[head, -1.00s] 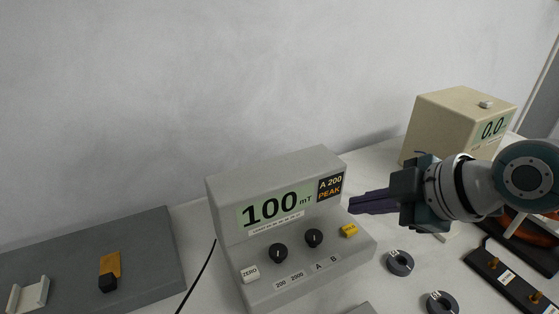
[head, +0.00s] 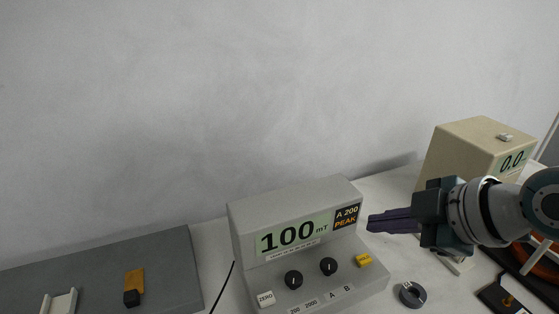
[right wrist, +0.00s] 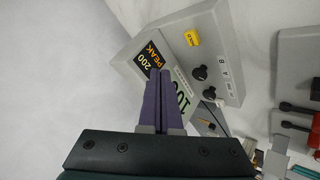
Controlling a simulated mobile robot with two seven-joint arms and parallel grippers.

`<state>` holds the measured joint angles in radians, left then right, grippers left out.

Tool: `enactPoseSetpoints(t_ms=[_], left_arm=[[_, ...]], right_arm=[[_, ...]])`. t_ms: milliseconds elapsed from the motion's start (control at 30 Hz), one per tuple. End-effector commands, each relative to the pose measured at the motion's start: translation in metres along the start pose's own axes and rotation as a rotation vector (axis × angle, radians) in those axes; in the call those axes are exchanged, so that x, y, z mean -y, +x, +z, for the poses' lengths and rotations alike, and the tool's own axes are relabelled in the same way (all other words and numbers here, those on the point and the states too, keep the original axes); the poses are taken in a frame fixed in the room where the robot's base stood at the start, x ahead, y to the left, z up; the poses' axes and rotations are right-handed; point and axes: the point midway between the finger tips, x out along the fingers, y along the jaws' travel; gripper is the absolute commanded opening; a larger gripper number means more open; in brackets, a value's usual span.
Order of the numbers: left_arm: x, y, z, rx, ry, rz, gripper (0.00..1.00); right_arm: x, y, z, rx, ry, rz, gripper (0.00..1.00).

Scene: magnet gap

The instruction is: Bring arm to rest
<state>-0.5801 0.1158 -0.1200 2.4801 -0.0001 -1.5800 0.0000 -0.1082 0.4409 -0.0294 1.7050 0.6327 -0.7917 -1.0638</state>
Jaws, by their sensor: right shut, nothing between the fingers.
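My right gripper (head: 392,221) is shut and empty, with its purple fingers together and pointing left. It hangs in the air by the right side of the grey meter (head: 300,210), which reads 100 mT with "A 200 PEAK" on a small dark panel. In the right wrist view the closed fingers (right wrist: 163,102) overlap the meter's display (right wrist: 184,100) in the picture; I cannot tell any contact. The yellow button (head: 363,260) on the meter's front lies below the fingers. My left gripper is not in view.
A beige box (head: 470,152) with a 0.0 display stands behind my right arm. A grey ring (head: 412,294) lies on the bench right of the meter. A grey slab (head: 80,272) with an orange-and-black piece (head: 134,285) lies at the left. A black cable (head: 222,288) runs beside the meter.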

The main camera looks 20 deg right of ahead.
Motion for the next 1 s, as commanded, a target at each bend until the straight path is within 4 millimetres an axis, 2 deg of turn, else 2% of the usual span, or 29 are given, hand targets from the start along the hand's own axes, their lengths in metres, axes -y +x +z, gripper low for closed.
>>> enactPoseSetpoints(t_ms=[133, 267, 400, 500, 600, 700, 867, 1000], left_arm=[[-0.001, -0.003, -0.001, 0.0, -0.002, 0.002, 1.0], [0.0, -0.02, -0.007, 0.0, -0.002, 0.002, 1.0], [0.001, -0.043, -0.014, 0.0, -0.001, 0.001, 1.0], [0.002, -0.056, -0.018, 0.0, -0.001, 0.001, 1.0], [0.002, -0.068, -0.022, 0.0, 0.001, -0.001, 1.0], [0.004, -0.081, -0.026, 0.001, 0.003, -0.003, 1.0], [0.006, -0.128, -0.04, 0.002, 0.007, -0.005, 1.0], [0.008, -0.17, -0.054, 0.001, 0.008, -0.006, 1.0]], right_arm=[[0.005, -0.004, -0.004, 0.003, 0.012, -0.014, 0.0], [0.04, -0.028, -0.023, 0.049, 0.115, -0.101, 0.0], [0.086, -0.08, -0.042, 0.183, 0.331, -0.184, 0.0], [0.105, -0.119, -0.049, 0.297, 0.506, -0.189, 0.0], [0.115, -0.16, -0.052, 0.407, 0.688, -0.159, 0.0], [0.12, -0.202, -0.054, 0.516, 0.875, -0.104, 0.0], [0.092, -0.231, -0.078, 0.507, 0.852, -0.107, 0.0], [0.07, -0.261, -0.101, 0.505, 0.851, -0.107, 0.0]])
